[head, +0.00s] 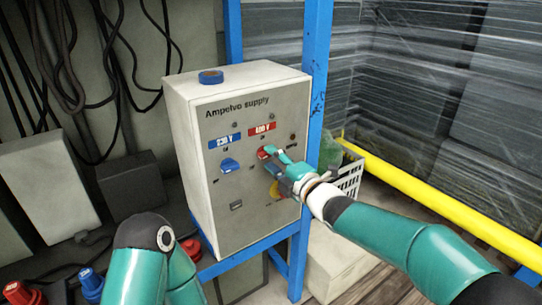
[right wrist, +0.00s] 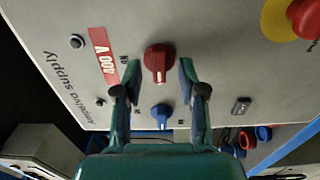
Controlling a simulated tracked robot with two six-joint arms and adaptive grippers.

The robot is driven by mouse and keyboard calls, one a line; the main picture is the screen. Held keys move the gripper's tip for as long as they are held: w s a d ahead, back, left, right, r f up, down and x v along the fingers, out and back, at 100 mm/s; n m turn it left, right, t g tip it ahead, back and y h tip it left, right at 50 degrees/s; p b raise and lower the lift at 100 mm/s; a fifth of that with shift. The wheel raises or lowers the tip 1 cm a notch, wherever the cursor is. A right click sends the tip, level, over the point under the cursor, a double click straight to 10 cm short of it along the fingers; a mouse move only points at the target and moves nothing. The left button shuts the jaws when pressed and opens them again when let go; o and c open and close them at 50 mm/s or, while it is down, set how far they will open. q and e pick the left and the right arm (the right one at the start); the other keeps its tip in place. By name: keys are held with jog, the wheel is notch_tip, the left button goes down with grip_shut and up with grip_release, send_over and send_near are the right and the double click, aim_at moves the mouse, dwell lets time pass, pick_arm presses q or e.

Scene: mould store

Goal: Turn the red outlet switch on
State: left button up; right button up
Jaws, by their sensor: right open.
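The red outlet switch (head: 262,152) is a rotary knob on the front of the grey supply box (head: 228,203), under the red 400 V label (head: 262,130). In the right wrist view the red switch (right wrist: 159,62) lies between the two fingertips, its white mark pointing down the picture, towards the blue switch (right wrist: 161,115). My right gripper (head: 274,157) is open at the panel, one finger on each side of the knob; I cannot tell whether they touch it. It partly hides the knob in the head view. My left gripper is out of view.
A red stop button (right wrist: 307,17) on a yellow base sits on the same panel, beside the switches. The blue 230 V label (head: 225,140) is left of the red one. A blue post (head: 314,90) stands beside the box. A yellow rail (head: 440,199) runs at right.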

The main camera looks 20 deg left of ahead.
jog(key=shift+w+a, duration=0.3)
jog(key=shift+a, duration=0.15)
grip_shut()
